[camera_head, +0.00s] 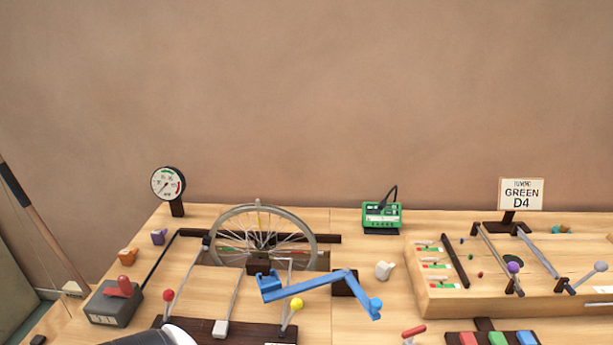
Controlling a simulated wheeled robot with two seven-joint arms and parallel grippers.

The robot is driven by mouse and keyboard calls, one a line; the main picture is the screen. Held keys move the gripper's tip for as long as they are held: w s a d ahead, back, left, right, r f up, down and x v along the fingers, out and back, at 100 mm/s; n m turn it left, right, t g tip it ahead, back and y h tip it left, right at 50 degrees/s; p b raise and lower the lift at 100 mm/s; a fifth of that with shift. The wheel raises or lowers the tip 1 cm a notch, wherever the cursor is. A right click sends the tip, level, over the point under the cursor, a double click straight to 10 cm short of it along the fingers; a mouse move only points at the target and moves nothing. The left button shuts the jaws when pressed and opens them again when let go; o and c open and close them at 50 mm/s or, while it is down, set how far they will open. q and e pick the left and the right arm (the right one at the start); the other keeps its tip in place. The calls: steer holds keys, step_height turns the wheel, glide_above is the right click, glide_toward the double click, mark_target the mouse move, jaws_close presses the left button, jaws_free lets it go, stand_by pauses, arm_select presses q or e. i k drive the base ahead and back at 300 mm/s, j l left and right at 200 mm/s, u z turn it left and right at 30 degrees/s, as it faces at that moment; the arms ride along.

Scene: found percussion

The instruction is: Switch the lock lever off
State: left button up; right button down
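A red lever (119,288) sits on a dark grey box (112,309) with a small label, at the front left of the table. Its handle leans over the top of the box; the label is too small to read. A second red-handled lever (413,331) shows at the bottom edge, partly cut off by the frame. I cannot tell for sure which one is the lock lever. Neither of my grippers is in view. A white rounded shape with a dark edge (178,336) at the bottom edge may be part of my arm.
A spoked wheel (213,231) stands behind a blue crank (310,284). Red-knobbed (168,295) and yellow-knobbed (296,304) levers rise near the front. A dial gauge (168,184), a green box (381,216), a wooden string board (520,300) and coloured blocks (498,338) stand around.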

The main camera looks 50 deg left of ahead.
mark_target(296, 304)
steer(key=j+u, duration=0.15)
steer(key=u, duration=1.4)
steer(key=i+l, duration=0.05)
